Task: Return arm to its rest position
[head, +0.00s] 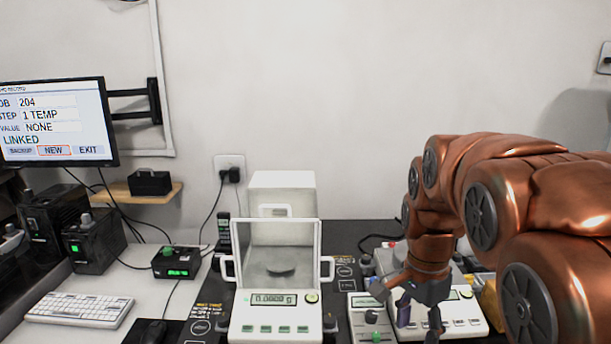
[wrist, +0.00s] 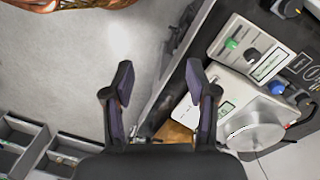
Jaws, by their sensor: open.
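My copper-coloured arm reaches in from the right in the head view. My gripper (head: 418,318) hangs fingers-down in front of a white instrument (head: 465,318) on the right of the bench and hides part of it. In the wrist view, my gripper (wrist: 159,82) has its two dark fingers well apart, with nothing between them. Pale grey floor and part of the bench edge show past the fingertips. Whether the gripper touches the instrument cannot be told.
A glass-fronted balance (head: 275,312) reading 0.0000 g stands at the centre of the bench. A monitor (head: 55,120), keyboard (head: 80,309) and black box (head: 176,262) are at left. In the wrist view, a round metal pan (wrist: 255,130) lies right, and open drawers (wrist: 25,140) lie lower left.

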